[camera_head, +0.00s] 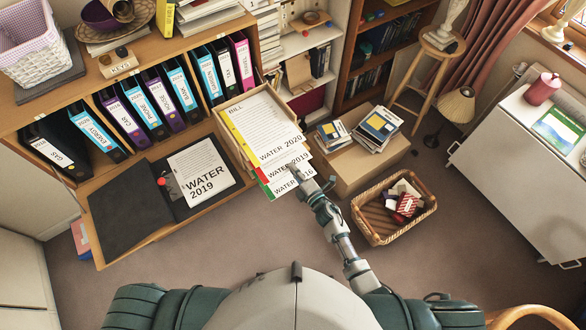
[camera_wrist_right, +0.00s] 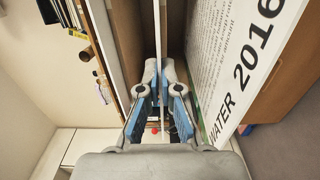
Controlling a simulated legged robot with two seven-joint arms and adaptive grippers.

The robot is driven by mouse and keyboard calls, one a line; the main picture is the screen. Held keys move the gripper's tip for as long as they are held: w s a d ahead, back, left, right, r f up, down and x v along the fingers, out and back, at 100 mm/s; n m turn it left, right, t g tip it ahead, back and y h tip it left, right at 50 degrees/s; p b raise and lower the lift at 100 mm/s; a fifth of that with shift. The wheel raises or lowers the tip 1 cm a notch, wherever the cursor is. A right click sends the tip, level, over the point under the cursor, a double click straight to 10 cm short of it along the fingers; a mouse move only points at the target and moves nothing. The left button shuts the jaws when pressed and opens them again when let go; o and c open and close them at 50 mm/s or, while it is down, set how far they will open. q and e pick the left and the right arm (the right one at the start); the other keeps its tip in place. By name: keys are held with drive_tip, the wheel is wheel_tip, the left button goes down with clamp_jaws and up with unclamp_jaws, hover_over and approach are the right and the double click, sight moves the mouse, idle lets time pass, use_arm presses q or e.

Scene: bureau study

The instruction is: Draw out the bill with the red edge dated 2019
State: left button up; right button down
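The bill with the red edge (camera_head: 289,167), marked WATER 2019, stands in a box of bills between two others. In front of it, to its upper left, is the yellow-edged WATER 2020 bill (camera_head: 257,125). The green-edged WATER 2016 bill (camera_head: 294,183) sticks out lowest and also shows in the right wrist view (camera_wrist_right: 240,70). My right gripper (camera_head: 302,177) is at the lower edges of the 2019 and 2016 bills. In the wrist view its fingertips (camera_wrist_right: 160,72) are close together around a thin sheet seen edge-on; whether they pinch it is unclear. My left gripper is not in view.
The light wooden bill box (camera_head: 221,136) stands beside an open black binder (camera_head: 130,210) with a WATER 2019 page. Labelled binders (camera_head: 145,105) line the shelf behind. A cardboard box (camera_head: 362,162) and a wicker basket (camera_head: 378,229) are to the right.

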drive_tip(key=shift+a+r, duration=0.1)
drive_tip(key=shift+r, duration=0.15)
drive_tip(key=shift+s, duration=0.1)
drive_tip(key=r+p+v, duration=0.1)
drive_tip(key=p+v, duration=0.4)
drive_tip(key=v, duration=2)
drive_tip(key=shift+d+r, duration=0.2)
drive_tip(key=shift+d, duration=0.05)
idle(2.2)
drive_tip(key=shift+s, duration=0.15)
